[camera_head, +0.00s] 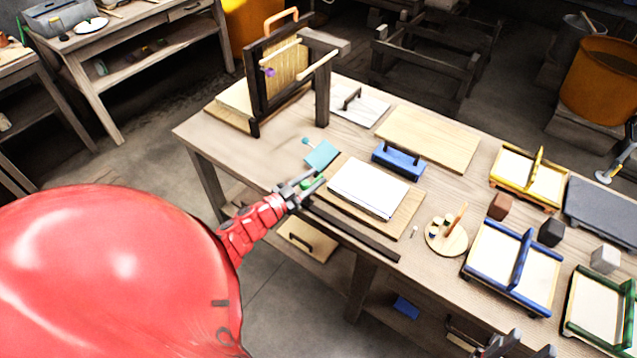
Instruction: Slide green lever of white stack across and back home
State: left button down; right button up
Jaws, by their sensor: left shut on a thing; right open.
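The white stack (368,188) lies flat on a wooden board (402,219) near the front edge of the table. The green lever (313,184) shows at the left side of that board, mostly covered by my gripper. My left gripper (308,182) reaches in from the left and is shut on the green lever. A dark rail (352,234) runs along the board's front side, to the right of the gripper. My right gripper (521,348) is at the bottom edge, partly cut off, open and away from the stack.
A teal piece (322,154) lies just behind my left gripper. A blue-based block with a handle (398,162) stands behind the stack. A round wooden holder (446,239) stands right of it. A dark upright frame (322,90) stands at the back left. Framed trays (513,268) fill the right side.

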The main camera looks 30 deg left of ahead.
pick_arm(q)
jog(key=shift+a, duration=0.2)
jog(key=c, duration=0.8)
grip_release()
jog(key=shift+c, duration=0.2)
jog(key=o, duration=0.3)
jog(key=shift+a, duration=0.15)
jog(key=shift+s, duration=0.25)
jog(key=b+v, duration=0.2)
jog(key=v, duration=1.5)
